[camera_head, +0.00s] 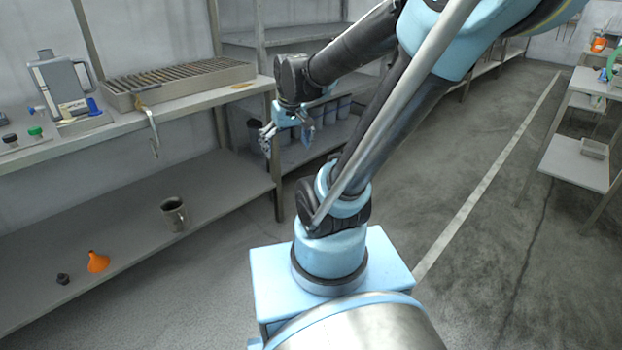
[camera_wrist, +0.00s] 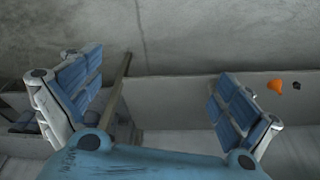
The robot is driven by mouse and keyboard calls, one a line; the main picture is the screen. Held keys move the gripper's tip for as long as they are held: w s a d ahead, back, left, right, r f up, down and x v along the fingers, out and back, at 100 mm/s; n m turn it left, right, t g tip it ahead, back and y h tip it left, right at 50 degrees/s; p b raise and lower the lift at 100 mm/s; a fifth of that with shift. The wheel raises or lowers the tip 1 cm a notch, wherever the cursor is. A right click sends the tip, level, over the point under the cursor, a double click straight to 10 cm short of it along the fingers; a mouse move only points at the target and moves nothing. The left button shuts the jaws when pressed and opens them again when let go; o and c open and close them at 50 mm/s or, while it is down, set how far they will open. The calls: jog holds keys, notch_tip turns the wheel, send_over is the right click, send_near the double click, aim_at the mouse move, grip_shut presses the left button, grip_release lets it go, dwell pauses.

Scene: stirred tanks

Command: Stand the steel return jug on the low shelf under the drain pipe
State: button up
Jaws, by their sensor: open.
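The thin drain pipe (camera_head: 151,128) hangs from the front of the slatted drain tray (camera_head: 180,82) on the bench above. The jug is below and slightly right of the pipe's end; I cannot tell whether it is exactly under it. My gripper (camera_head: 287,138) is open and empty, right of the bench end and apart from the jug. In the wrist view its two spread fingers (camera_wrist: 160,95) have nothing between them, and I cannot make out the jug there.
An orange funnel (camera_head: 97,262) and a small black part (camera_head: 63,279) lie on the low shelf, left of the jug. A bench post (camera_head: 277,160) stands beside my gripper. Blue-grey containers (camera_head: 325,112) sit on a rack behind.

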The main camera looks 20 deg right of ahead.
jog(key=s+d+f+m, duration=0.1)
jog(key=s+d+f, duration=0.1)
jog(key=s, duration=0.4)
jog(key=s+d+f+m, duration=0.1)
jog(key=s+d+f, duration=0.1)
jog(key=s, duration=0.4)
jog(key=shift+d+f+h, duration=0.3)
jog(key=shift+d+f, duration=0.1)
jog(key=shift+w, duration=0.1)
jog(key=shift+w+f, duration=0.2)
jog(key=shift+w, duration=0.25)
